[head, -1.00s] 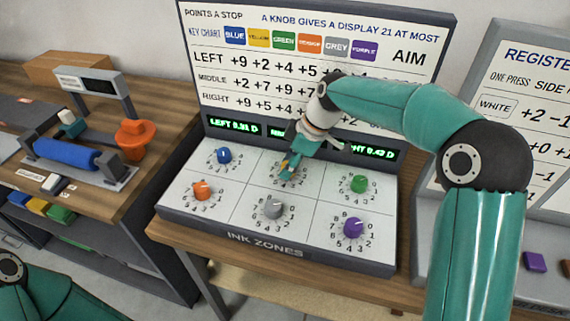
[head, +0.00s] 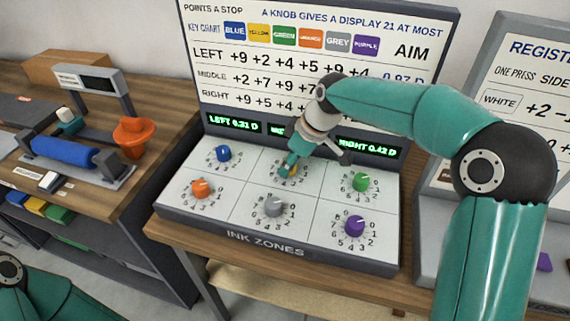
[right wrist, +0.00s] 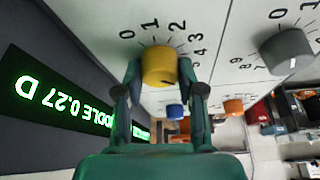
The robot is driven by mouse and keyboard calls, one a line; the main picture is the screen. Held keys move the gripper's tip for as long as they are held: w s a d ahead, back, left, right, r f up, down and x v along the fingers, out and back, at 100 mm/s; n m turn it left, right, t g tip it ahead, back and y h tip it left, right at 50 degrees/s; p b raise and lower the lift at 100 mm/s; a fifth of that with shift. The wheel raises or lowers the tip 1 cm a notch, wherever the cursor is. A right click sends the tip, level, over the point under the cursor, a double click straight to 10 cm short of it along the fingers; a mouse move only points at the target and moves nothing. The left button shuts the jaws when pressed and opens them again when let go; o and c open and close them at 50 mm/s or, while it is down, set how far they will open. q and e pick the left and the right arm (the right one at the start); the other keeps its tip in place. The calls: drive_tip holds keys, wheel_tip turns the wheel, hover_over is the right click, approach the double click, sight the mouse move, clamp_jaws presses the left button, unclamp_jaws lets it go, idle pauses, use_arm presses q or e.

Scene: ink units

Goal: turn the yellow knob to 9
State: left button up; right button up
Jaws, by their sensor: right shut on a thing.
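The yellow knob (right wrist: 159,66) sits on its dial in the right wrist view, with the numbers 0 to 5 readable around its visible side. The rest of its scale is hidden by my gripper. My right gripper (right wrist: 160,72) is shut on the knob, one finger on each side. In the head view my right gripper (head: 287,170) reaches down to the top middle dial and covers most of the knob. The middle display (right wrist: 70,112) reads 0.27 D. I cannot read the knob's setting surely. My left gripper is out of view.
The panel also holds blue (head: 223,153), green (head: 360,182), orange (head: 200,188), grey (head: 274,206) and purple (head: 354,226) knobs close around. The left display (head: 234,123) reads 0.31 D and the right display (head: 369,147) 0.42 D. An upright chart (head: 215,75) stands behind.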

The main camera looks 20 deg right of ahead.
drive_tip(key=m+h+b, duration=0.1)
drive_tip(key=m, duration=0.2)
drive_tip(key=m+t+h+b, duration=0.1)
drive_tip(key=m, duration=0.2)
drive_tip(key=m+b, duration=0.1)
drive_tip(key=m, duration=0.1)
drive_tip(key=m+h+b, duration=0.1)
drive_tip(key=m, duration=0.1)
drive_tip(key=shift+t+h, duration=0.3)
drive_tip(key=m+b, duration=0.1)
drive_tip(key=m, duration=0.1)
drive_tip(key=shift+a+m+h, duration=0.1)
drive_tip(key=shift+m+h, duration=0.2)
drive_tip(key=shift+h, duration=0.1)
drive_tip(key=m+h, duration=0.1)
drive_tip(key=m, duration=0.2)
drive_tip(key=shift+a+m+g+b, duration=0.1)
drive_tip(key=shift+m+g+b, duration=0.2)
drive_tip(key=shift+g, duration=0.1)
drive_tip(key=shift+a+m+g+h+p, duration=0.15)
drive_tip(key=shift+m+g+h+p, duration=0.3)
drive_tip(key=shift+m, duration=1.35)
drive_tip(key=shift+f+m+g+h, duration=0.1)
drive_tip(key=shift+m+g+h, duration=0.15)
drive_tip(key=shift+m, duration=0.25)
drive_tip(key=o, duration=1.1)
drive_tip(key=shift+a, duration=0.1)
drive_tip(key=shift+o, duration=0.2)
